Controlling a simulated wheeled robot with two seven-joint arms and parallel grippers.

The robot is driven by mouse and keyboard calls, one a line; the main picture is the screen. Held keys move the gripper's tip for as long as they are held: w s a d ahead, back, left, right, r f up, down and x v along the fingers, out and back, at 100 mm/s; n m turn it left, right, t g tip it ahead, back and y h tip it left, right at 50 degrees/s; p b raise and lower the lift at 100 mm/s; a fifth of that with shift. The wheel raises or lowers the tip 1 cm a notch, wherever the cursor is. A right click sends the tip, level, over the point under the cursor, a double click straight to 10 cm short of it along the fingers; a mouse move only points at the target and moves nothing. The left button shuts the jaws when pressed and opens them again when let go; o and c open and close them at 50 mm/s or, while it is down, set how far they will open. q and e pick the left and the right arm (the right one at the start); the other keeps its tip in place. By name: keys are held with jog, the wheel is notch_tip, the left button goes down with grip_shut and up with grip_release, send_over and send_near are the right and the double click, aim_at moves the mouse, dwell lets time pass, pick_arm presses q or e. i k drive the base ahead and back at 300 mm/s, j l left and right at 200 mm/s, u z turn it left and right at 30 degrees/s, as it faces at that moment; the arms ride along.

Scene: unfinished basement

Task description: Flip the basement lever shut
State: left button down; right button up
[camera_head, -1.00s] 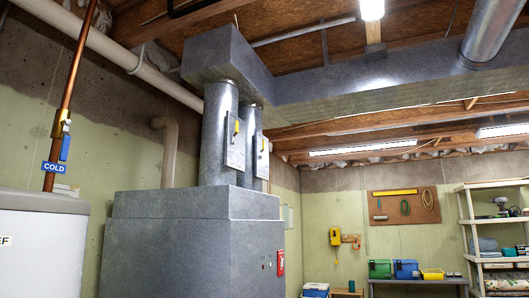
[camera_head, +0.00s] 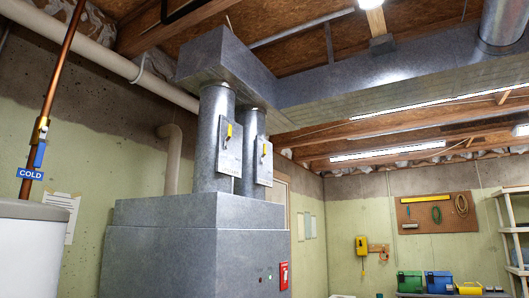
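Two upright grey ducts rise from a large grey metal unit (camera_head: 200,245). The left duct carries a plate with a yellow-handled lever (camera_head: 229,132); the right duct carries a plate with a similar yellow lever (camera_head: 265,151). Both handles look roughly upright, but their exact settings are too small to tell. A blue lever handle (camera_head: 40,154) sits on a copper pipe at the left, above a blue COLD sign (camera_head: 30,174); it lies roughly along the pipe. Which lever the task means cannot be told from the view. Neither of my grippers is in view.
A white tank (camera_head: 32,250) stands at lower left under the copper pipe. The floor is out of view.

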aim_at(263, 154)
jog(key=i+l, duration=0.35)
jog(key=i+l+u, duration=0.1)
jog(key=i+l, duration=0.2)
jog(key=l, duration=0.15)
jog(key=i+l, duration=0.3)
jog(key=l, duration=0.15)
jog(key=i+l+u, duration=0.1)
jog(key=i+l, duration=0.55)
jog(key=l, duration=0.2)
jog(key=i+l+u, duration=0.1)
jog(key=i+l, duration=0.2)
jog(key=l, duration=0.15)
jog(key=i+l, duration=0.25)
jog(key=l, duration=0.2)
